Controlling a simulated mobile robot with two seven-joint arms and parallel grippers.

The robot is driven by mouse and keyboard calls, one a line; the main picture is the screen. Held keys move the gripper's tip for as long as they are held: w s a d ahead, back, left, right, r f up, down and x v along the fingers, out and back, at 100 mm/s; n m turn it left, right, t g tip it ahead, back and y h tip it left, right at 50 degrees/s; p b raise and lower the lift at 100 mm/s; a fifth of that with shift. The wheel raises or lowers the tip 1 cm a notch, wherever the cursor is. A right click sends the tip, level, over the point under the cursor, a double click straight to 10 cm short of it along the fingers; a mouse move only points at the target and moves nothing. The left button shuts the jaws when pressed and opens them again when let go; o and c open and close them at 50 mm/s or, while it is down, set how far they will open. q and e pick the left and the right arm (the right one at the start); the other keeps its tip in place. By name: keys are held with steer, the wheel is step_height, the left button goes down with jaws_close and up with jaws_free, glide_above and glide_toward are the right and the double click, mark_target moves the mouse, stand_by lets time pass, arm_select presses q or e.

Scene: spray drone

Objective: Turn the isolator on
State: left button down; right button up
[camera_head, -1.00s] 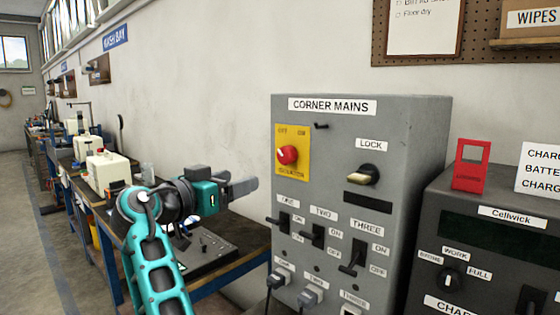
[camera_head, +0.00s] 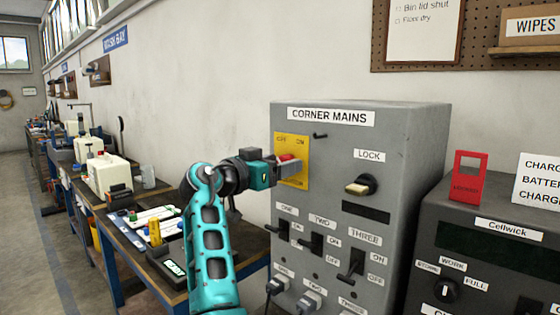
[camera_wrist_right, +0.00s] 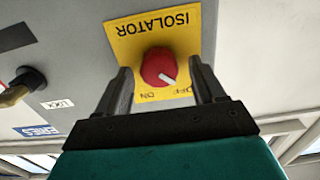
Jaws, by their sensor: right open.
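The isolator is a red knob on a yellow plate on the grey CORNER MAINS box (camera_head: 420,150). In the head view the plate (camera_head: 291,145) is partly covered by my right gripper (camera_head: 288,168). In the right wrist view, upside down, the red knob (camera_wrist_right: 159,67) sits between the two fingers of my open right gripper (camera_wrist_right: 160,85), with a gap on each side. Its white pointer mark aims towards the OFF label. Whether the fingers touch the plate cannot be told. My left gripper is not in view.
A brass-coloured LOCK key switch (camera_head: 361,186) is to the right of the isolator. Below are several black switches and plugs. A grey Cellwick charger (camera_head: 490,245) with a red tag (camera_head: 468,177) stands at the right. A workbench with white tanks (camera_head: 108,173) runs along the left.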

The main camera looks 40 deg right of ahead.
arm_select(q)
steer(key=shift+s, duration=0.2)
arm_select(e)
steer(key=shift+d, duration=0.25)
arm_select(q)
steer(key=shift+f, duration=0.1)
arm_select(e)
steer(key=c, duration=1.1)
arm_select(q)
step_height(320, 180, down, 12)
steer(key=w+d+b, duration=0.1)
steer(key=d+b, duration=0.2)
steer(key=b, duration=1.3)
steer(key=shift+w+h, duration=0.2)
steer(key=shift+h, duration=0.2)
arm_select(e)
steer(key=shift+o, duration=0.2)
steer(key=shift+s+f+m, duration=0.1)
steer(key=shift+f+m, duration=0.05)
steer(key=shift+m, duration=4.3)
steer(key=shift+s+f+m, duration=0.1)
steer(key=shift+m, duration=4.35)
